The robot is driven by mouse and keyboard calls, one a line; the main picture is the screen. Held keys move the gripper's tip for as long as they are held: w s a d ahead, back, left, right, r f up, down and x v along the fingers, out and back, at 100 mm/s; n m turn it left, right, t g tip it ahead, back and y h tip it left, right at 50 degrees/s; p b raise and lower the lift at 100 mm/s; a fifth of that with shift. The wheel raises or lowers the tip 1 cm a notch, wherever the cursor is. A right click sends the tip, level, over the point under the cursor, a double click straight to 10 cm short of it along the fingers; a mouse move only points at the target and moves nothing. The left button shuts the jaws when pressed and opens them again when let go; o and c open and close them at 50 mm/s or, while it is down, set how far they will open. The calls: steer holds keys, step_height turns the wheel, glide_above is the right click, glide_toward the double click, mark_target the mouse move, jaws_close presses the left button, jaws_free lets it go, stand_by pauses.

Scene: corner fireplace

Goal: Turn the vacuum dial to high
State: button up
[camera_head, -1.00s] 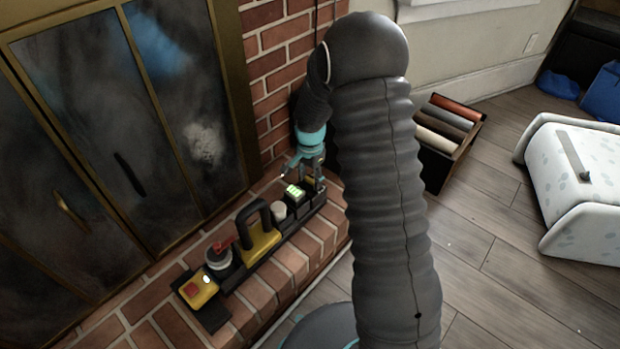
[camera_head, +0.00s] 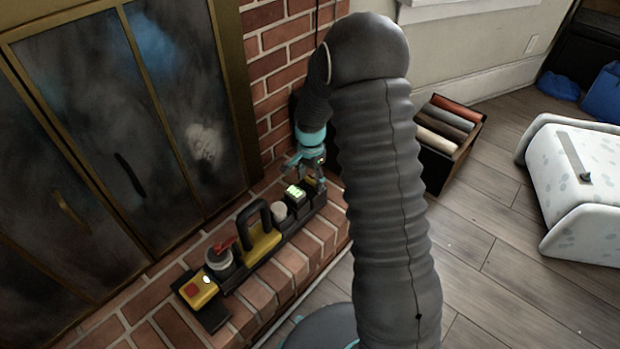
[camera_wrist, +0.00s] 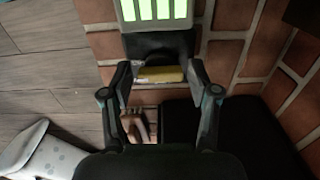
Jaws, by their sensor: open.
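A black rail of devices lies on the brick hearth. It carries a yellow box with a red button (camera_head: 198,290), a round piece with a red lever (camera_head: 221,250), a yellow block with a black handle (camera_head: 262,236), a pale round knob (camera_head: 279,211), a green-lit block (camera_head: 296,194) and a dark block with yellow (camera_head: 312,184). I cannot tell which part is the vacuum dial. My gripper (camera_head: 306,167) is open above the rail's far right end. In the wrist view, a yellow strip (camera_wrist: 160,75) shows between its fingers, beyond which is the green display (camera_wrist: 156,10).
Dark fireplace doors (camera_head: 130,130) and a brick wall (camera_head: 272,70) stand close behind the rail. A box of rolls (camera_head: 455,150) and a white padded piece (camera_head: 575,185) are on the wooden floor at right. My arm hides the middle.

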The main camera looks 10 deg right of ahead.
mark_target(312, 192)
step_height(312, 192, up, 12)
stand_by(0.5)
stand_by(0.4)
steer(key=s+r+n+t, duration=0.2)
steer(key=s+r, duration=0.4)
steer(key=s, duration=0.4)
steer(key=s+r+n+t+p, duration=0.1)
steer(key=s+r+n, duration=0.4)
steer(key=s, duration=0.5)
steer(key=s+r+n+t+p, duration=0.1)
steer(key=s+r+n, duration=0.3)
steer(key=s+r, duration=0.4)
steer(key=shift+s+d+r+t, duration=0.35)
steer(key=shift+s+t, duration=0.45)
steer(key=shift+s, duration=0.45)
